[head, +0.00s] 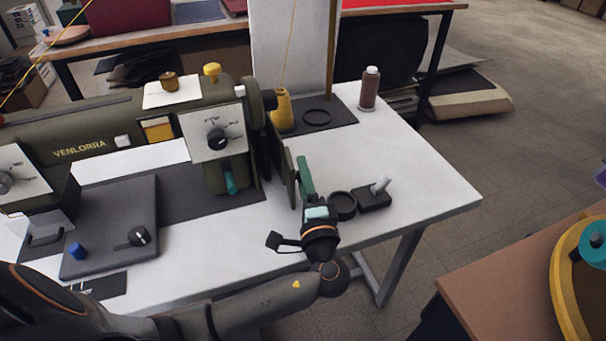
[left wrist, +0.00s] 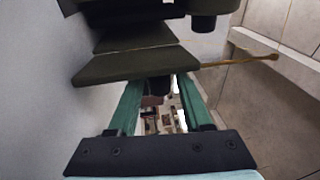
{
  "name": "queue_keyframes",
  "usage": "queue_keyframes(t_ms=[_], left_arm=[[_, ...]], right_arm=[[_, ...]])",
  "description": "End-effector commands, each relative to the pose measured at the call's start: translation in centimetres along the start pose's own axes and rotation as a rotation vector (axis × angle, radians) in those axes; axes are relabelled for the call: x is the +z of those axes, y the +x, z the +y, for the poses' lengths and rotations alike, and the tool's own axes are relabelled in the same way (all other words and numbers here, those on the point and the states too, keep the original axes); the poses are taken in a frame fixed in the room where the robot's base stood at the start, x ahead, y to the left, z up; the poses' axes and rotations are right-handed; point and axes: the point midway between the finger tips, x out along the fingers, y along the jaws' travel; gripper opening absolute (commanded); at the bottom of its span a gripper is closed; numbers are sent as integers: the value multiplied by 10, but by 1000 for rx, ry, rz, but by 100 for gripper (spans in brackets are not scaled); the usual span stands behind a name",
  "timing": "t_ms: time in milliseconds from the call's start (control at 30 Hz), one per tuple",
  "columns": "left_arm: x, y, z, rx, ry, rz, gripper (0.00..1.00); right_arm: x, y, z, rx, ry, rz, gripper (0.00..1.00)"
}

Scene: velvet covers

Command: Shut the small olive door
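The small olive door (head: 290,178) is at the right end of the olive sewing machine (head: 90,125). In the head view it shows as a thin upright panel standing out from the machine's end, so it looks open. In the left wrist view, olive panels (left wrist: 135,66) lie just beyond the fingertips; I cannot tell exactly which is the door. My left gripper (head: 304,177) is beside the door's right side, with its green fingers apart (left wrist: 160,85) and nothing seen between them. Contact with the door cannot be told. My right gripper is not in view.
On the white table (head: 425,180) right of my left gripper are a dark ring (head: 342,204) and a small black block with a pale peg (head: 374,198). Behind stand a yellow cone (head: 283,110) and a brown spool (head: 370,90). The table's right part is clear.

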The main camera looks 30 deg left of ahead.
Motion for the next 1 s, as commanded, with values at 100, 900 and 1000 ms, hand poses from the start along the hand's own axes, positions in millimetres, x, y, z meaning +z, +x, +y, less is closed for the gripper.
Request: queue_keyframes(t_ms=[100, 900, 1000], left_arm=[[0, 0, 0, 0, 0, 0, 35], [0, 0, 0, -1, 0, 0, 0], [0, 0, 0, -1, 0, -1, 0]], right_arm=[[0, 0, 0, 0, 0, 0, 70], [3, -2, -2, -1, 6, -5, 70], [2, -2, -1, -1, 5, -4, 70]])
